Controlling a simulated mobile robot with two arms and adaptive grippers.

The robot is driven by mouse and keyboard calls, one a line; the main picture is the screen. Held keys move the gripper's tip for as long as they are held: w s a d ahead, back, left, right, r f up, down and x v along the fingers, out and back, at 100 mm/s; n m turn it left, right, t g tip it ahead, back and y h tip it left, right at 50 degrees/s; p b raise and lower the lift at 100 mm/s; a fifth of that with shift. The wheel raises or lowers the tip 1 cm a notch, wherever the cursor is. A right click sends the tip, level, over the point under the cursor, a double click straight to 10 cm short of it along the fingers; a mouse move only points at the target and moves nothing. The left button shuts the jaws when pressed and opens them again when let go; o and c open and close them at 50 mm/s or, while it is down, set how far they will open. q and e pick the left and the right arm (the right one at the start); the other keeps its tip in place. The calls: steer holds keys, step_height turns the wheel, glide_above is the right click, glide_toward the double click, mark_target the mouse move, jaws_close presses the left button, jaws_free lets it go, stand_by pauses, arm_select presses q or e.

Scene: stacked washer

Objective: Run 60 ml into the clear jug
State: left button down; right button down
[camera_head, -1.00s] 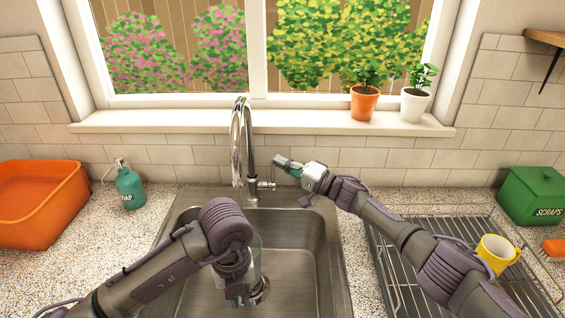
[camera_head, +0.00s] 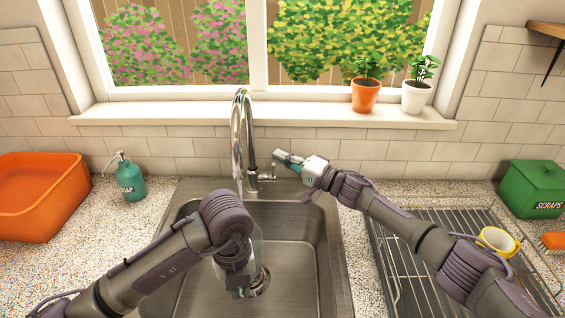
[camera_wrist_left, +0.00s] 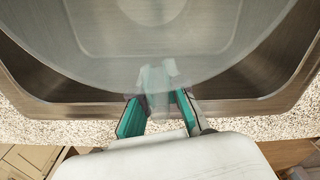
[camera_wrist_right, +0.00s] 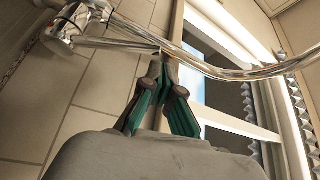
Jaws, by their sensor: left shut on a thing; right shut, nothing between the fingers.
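The clear jug (camera_head: 258,250) is in the sink, mostly hidden behind my left arm. Its transparent wall (camera_wrist_left: 160,60) fills the upper part of the left wrist view. My left gripper (camera_head: 243,288) is shut on the jug; its fingers (camera_wrist_left: 160,105) show at the jug's side. The chrome faucet (camera_head: 237,140) rises behind the sink, with a side lever (camera_head: 266,177). My right gripper (camera_head: 282,155) is shut and empty, just above and right of the lever. In the right wrist view its fingertips (camera_wrist_right: 163,62) overlap the chrome pipe (camera_wrist_right: 240,72); contact is unclear.
A soap bottle (camera_head: 129,183) and orange basin (camera_head: 40,205) are left of the sink (camera_head: 305,225). A drying rack (camera_head: 395,255) with a yellow mug (camera_head: 497,242) lies right, under my right arm. A green scraps bin (camera_head: 532,190) stands beyond. Potted plants (camera_head: 365,95) line the sill.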

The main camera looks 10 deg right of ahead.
arm_select(q)
steer(key=shift+w, duration=0.15)
steer(key=w, duration=0.5)
steer(key=w+d, duration=0.1)
steer(key=w, duration=0.2)
steer(key=shift+w+d, duration=0.1)
steer(key=shift+w, duration=0.05)
arm_select(e)
step_height(320, 180, up, 8)
steer(key=shift+r, duration=0.1)
arm_select(q)
steer(key=shift+s, duration=0.2)
steer(key=s, duration=0.2)
steer(key=s+a, duration=0.1)
steer(key=s, duration=0.5)
steer(key=shift+s+a, duration=0.15)
steer(key=shift+s, duration=0.05)
steer(key=shift+w, duration=0.1)
